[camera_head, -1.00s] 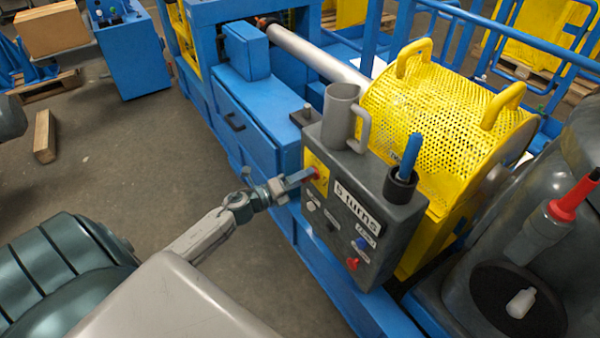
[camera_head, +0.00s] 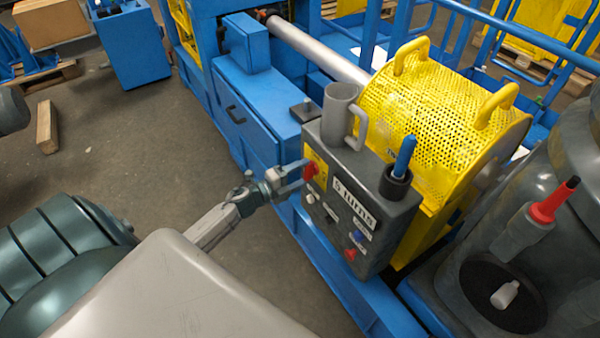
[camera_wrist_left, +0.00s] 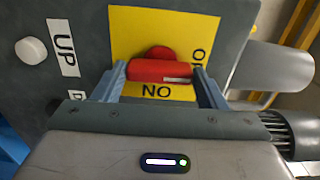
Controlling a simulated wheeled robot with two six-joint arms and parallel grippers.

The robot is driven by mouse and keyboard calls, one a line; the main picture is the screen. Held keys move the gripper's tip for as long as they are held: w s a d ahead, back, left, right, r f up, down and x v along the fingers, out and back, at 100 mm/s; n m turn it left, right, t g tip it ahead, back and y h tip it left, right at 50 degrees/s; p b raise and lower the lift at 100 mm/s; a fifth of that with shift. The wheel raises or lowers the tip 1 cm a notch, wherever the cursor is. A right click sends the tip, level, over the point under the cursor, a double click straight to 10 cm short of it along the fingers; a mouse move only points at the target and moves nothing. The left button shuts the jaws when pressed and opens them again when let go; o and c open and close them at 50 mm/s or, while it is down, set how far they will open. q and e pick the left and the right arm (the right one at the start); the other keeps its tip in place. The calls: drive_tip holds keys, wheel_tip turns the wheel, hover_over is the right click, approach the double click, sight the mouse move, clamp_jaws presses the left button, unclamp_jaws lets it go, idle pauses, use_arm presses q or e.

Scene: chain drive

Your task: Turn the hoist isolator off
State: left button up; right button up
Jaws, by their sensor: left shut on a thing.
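The hoist isolator is a red rotary handle (camera_wrist_left: 160,70) on a yellow plate (camera_wrist_left: 193,28) with black letters. It also shows in the head view as a small red knob (camera_head: 310,171) at the upper left of the grey control box (camera_head: 372,238). My left gripper (camera_head: 301,174) reaches it from the left. In the left wrist view its two fingers (camera_wrist_left: 157,78) stand on either side of the handle and are shut on it. The handle lies crosswise between the fingers there. Letters reading "NO" show just below it. My right gripper is not in view.
A yellow mesh guard (camera_head: 420,110) stands behind. A white button (camera_wrist_left: 31,50) beside "UP" is near the left gripper. Open floor lies left.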

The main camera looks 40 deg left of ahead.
use_arm(q)
drive_tip(key=o, duration=1)
drive_tip(key=shift+s+a+f, duration=0.1)
drive_tip(key=shift+s+a, duration=0.1)
drive_tip(key=shift+s, duration=0.2)
drive_tip(key=shift+b+v, duration=1.2)
drive_tip(key=shift+v, duration=3.7)
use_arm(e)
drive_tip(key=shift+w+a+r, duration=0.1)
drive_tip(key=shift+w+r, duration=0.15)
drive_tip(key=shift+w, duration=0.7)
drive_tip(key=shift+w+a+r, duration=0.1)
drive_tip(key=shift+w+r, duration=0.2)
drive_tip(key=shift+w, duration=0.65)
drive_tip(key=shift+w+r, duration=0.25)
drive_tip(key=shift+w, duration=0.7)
